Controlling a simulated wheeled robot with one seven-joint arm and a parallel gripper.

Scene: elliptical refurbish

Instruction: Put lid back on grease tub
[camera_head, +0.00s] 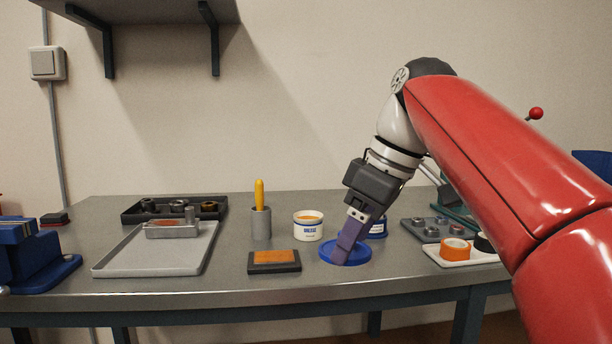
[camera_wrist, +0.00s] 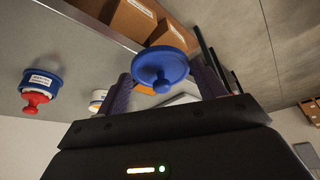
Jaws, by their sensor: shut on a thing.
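The blue round lid (camera_head: 328,257) with a small knob is at the table's front, right of the middle. My gripper (camera_head: 345,254) points down at it and is shut on it. In the wrist view the lid (camera_wrist: 160,64) lies between the two purple fingers (camera_wrist: 162,88), knob toward the camera. I cannot tell whether the lid touches the table. The white grease tub (camera_head: 308,230) stands upright and uncovered behind and left of the lid, with orange grease showing at its top. A small part of a white tub (camera_wrist: 97,102) shows beside the left finger in the wrist view.
A blue tub (camera_head: 378,231) stands right behind my gripper; its red-knobbed top shows in the wrist view (camera_wrist: 40,82). An orange-topped pad (camera_head: 274,261) lies left of the lid. A grey cup (camera_head: 261,224) holds a yellow tool. A tray with tape rolls (camera_head: 462,258) is right.

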